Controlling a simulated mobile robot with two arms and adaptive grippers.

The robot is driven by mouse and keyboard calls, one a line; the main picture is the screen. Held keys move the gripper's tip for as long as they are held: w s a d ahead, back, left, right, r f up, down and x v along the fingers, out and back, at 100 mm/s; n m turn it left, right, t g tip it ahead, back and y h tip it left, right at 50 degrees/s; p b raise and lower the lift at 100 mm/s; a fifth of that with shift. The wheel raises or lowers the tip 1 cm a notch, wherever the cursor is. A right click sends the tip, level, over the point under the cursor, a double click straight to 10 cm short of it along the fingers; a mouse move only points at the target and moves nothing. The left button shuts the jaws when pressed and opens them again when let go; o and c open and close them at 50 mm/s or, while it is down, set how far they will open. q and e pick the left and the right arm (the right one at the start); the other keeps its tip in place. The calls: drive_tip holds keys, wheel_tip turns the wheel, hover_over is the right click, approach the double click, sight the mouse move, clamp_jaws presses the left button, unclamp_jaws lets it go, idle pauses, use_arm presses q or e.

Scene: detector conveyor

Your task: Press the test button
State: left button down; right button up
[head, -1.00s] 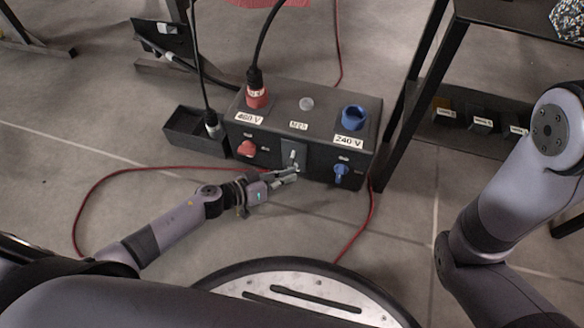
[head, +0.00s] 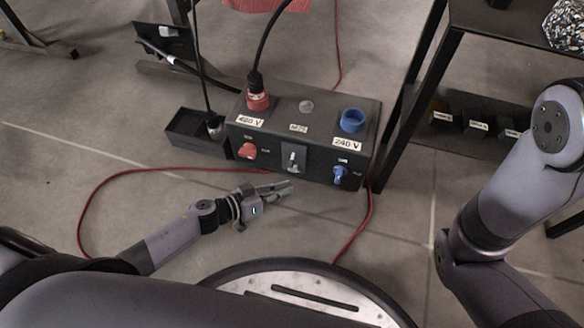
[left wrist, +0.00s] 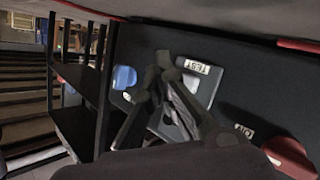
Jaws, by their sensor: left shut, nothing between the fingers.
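In the left wrist view a TEST label (left wrist: 197,66) shows on the light plate (left wrist: 208,86), partly hidden by my fingers. My left gripper (head: 287,187) is shut and empty, just in front of and below the test plate, apart from it in the head view. It also shows in the left wrist view (left wrist: 157,70). My right gripper is out of view.
A red knob (head: 247,151) and a blue knob (head: 340,174) flank the plate. A black plug stands in the red socket (head: 257,101); the blue socket (head: 352,120) is on top. A red cable (head: 92,195) loops on the floor. A black shelf (head: 470,108) stands at right.

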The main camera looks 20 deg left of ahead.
use_arm(q)
drive_tip(key=shift+s+p, duration=0.45)
drive_tip(key=shift+s, duration=1)
